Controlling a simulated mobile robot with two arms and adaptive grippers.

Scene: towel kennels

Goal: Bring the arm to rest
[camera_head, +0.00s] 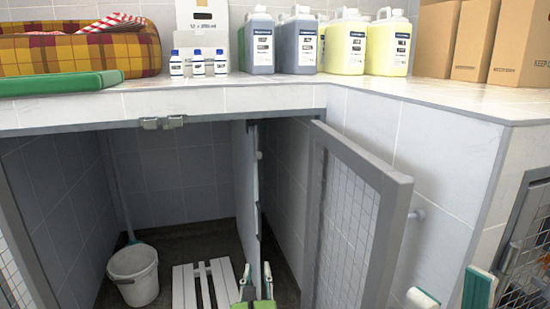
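My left gripper (257,283) shows at the bottom middle, low in front of the kennel opening, beside a white slatted board. Its two fingertips stand a little apart, with nothing visible between them. My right gripper (450,296) is at the bottom right, in front of the tiled wall and to the right of the open mesh door. Its green-padded fingers are wide apart and the gap is empty. The lower parts of both grippers are cut off by the frame edge.
The mesh door (350,222) stands swung open between my grippers. A white bucket (134,276) and slatted board (188,287) are inside the kennel. The tiled counter (215,98) above holds grey jugs (259,42), yellow jugs (388,45), cardboard boxes (470,40), a plaid bed (75,52) and a green item (60,83).

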